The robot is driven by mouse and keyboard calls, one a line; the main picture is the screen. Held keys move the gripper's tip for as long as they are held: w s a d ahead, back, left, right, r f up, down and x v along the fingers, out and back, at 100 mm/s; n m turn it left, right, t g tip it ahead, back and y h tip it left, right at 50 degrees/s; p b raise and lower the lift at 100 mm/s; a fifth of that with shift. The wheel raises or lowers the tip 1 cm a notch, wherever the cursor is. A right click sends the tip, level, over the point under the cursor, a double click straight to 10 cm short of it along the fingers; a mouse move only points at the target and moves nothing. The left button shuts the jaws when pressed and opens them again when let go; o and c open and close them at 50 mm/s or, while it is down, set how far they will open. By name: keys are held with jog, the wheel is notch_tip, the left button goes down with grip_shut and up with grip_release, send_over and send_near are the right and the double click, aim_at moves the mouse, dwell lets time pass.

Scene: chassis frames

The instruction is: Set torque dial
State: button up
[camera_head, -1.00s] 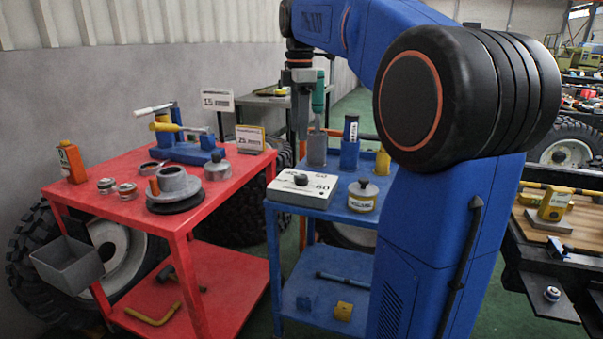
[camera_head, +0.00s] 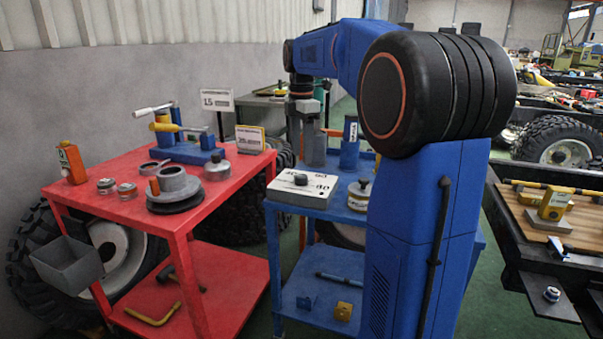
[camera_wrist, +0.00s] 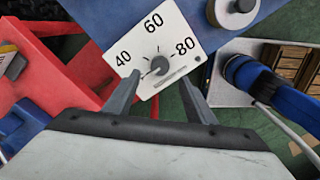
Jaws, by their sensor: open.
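The torque dial is a dark knob (camera_wrist: 160,65) on a white plate (camera_wrist: 176,39) marked 40, 60 and 80. In the head view, this plate tops a box (camera_head: 286,197) on the blue cart, with the knob (camera_head: 301,179) standing up from it. My gripper (camera_wrist: 160,82) is open and empty. In the wrist view its fingers lie either side of and below the knob, apart from it as far as I can tell. In the head view my gripper (camera_head: 303,133) hangs above and behind the box. The knob's pointer setting is too small to read surely.
A jar (camera_head: 359,196) stands right of the box, partly hidden by my arm. A blue bottle (camera_head: 350,142) stands behind it. The red cart (camera_head: 120,222) at left holds tools, a flange and several small parts. Two signs (camera_head: 217,100) stand behind, their small text unclear.

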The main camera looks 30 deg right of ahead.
aim_at(302, 176)
notch_tip(302, 176, down, 8)
jog(key=shift+r, duration=0.2)
jog(key=c, duration=1)
